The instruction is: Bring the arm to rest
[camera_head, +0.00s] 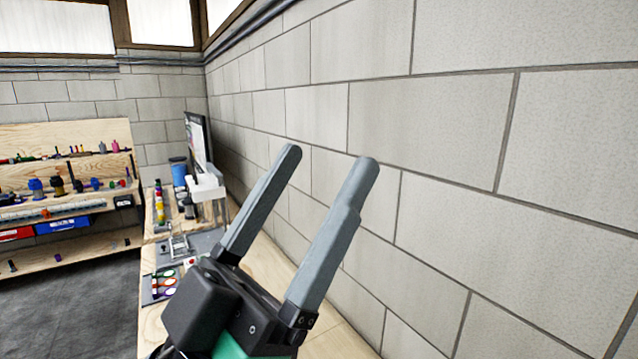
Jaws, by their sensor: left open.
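My left gripper (332,158) is large in the middle of the head view, close to the camera. Its two grey fingers point up and are spread apart with nothing between them. It is raised in front of the block wall and hides part of the workbench behind it. My right gripper is not in view.
A block wall (430,125) runs along the right side. A wooden workbench (152,322) stands along it, with a monitor (196,138), a blue container (178,172) and small parts on it. A wooden shelf (100,255) with several small items stands at the left. Dark floor (75,310) lies open.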

